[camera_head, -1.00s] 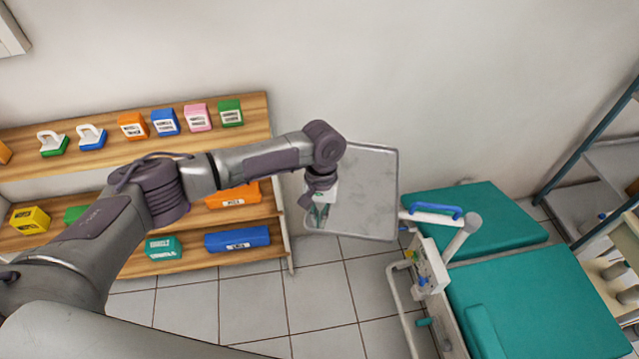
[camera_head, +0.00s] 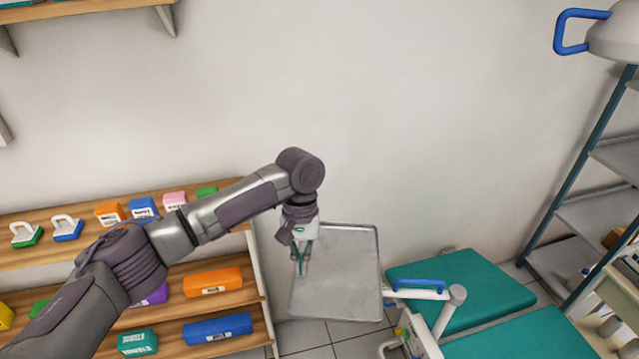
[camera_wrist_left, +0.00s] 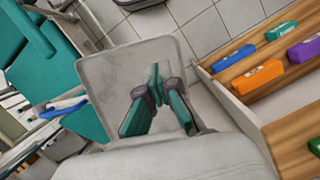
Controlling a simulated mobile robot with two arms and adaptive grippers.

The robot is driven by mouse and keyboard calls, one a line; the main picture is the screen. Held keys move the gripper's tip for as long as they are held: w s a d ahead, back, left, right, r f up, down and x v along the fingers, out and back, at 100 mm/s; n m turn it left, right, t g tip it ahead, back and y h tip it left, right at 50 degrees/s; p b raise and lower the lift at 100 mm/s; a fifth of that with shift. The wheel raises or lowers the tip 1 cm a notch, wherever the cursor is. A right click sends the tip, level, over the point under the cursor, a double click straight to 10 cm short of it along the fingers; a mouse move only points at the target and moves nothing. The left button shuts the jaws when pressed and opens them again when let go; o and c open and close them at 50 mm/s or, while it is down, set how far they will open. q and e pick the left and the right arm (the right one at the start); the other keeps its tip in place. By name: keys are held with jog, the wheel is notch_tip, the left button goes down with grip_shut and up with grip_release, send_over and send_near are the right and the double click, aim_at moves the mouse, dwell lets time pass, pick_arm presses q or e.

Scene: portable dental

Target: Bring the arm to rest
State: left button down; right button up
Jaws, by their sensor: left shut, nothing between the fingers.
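My left arm (camera_head: 235,205) reaches in from the lower left, across the front of the shelves. My left gripper (camera_head: 302,270) points down at the left edge of a bare metal tray (camera_head: 350,275). Its fingers are shut with nothing between them. In the left wrist view the green-padded fingertips (camera_wrist_left: 156,70) meet over the tray (camera_wrist_left: 105,72). Whether they touch the tray cannot be told. My right gripper is in neither view.
Wooden shelves (camera_head: 20,262) with coloured boxes and white-handled items stand at left. A teal dental chair (camera_head: 470,285) is at right, with a metal rack (camera_head: 590,165) beyond it. A lamp with a blue handle (camera_head: 575,14) hangs top right. The wall area above the arm is clear.

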pick_arm(q)
jog(key=s+d+f+m+t+h, duration=0.1)
jog(key=s+d+f+m+h, duration=0.1)
jog(key=s+d+f, duration=0.4)
jog(key=s+d+f+m+t+h, duration=0.15)
jog(key=s+f, duration=0.25)
jog(key=s, duration=0.4)
jog(key=s+a+n+t+y, duration=0.1)
jog(key=s+a+t+y, duration=0.1)
jog(key=s+a, duration=0.6)
jog(key=s+a+t+y, duration=0.15)
jog(key=s+a, duration=0.35)
jog(key=a, duration=0.6)
notch_tip(320, 180, down, 30)
jog(key=s+g+b, duration=0.1)
jog(key=b, duration=0.3)
jog(key=s+a+f+g+b, duration=0.1)
jog(key=s+a+f+b, duration=0.1)
jog(key=s+f, duration=1.5)
notch_tip(320, 180, down, 2)
jog(key=shift+a+f+b, duration=0.1)
jog(key=shift+a+b, duration=0.25)
jog(key=shift+a, duration=0.45)
